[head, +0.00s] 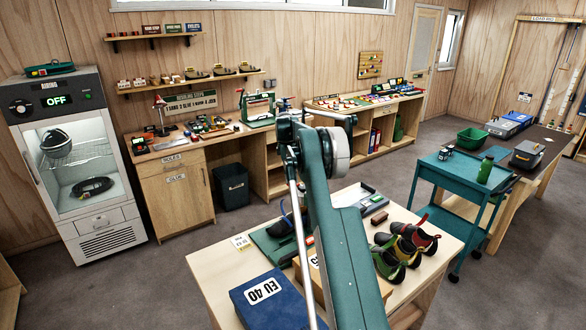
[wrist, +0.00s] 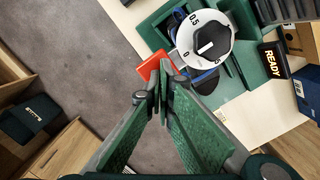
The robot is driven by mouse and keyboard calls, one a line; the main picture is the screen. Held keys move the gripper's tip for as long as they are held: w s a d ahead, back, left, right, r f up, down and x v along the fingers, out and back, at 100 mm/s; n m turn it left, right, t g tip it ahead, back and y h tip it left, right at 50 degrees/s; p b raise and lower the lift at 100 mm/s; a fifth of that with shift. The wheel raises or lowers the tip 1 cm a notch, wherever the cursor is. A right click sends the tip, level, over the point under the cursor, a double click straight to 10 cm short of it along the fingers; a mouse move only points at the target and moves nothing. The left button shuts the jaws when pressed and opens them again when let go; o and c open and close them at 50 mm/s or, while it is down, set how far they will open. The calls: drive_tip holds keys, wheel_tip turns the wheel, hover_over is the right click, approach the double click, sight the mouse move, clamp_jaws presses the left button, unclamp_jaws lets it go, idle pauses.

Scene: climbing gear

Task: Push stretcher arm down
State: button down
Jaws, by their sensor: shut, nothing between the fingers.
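The stretcher shows in the wrist view as a green frame (wrist: 228,88) with a white dial (wrist: 188,30) and black knob above a partly covered blue shoe (wrist: 205,82). A red piece (wrist: 150,65), possibly the end of the stretcher arm, lies just beyond my fingertips; I cannot tell whether they touch it. My gripper (wrist: 164,72) is shut and empty, left of and below the dial in the picture. In the head view, part of a green base (head: 268,246) shows on the bench, while my own arm hides much of the stretcher and my gripper.
The pale bench (head: 205,268) also holds a blue EU 40 box (head: 275,302), several colourful shoes (head: 405,248) and a brown block (head: 379,218). A black READY sign (wrist: 274,60) is right of the dial. Grey floor (wrist: 85,55) lies open left of the bench.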

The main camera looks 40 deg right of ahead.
sight(292, 184)
drive_tip(key=shift+f+b, duration=0.7)
drive_tip(key=shift+f, duration=1.3)
drive_tip(key=shift+w+a+r, duration=0.3)
drive_tip(key=shift+w+a, duration=0.15)
drive_tip(key=shift+a, duration=0.15)
drive_tip(key=shift+w+a+r, duration=0.25)
drive_tip(key=shift+w+a, duration=0.2)
drive_tip(key=shift+a, duration=0.15)
drive_tip(key=shift+r, duration=0.1)
wheel_tip(292, 184, up, 12)
drive_tip(key=a, duration=0.1)
drive_tip(key=shift+w, duration=0.4)
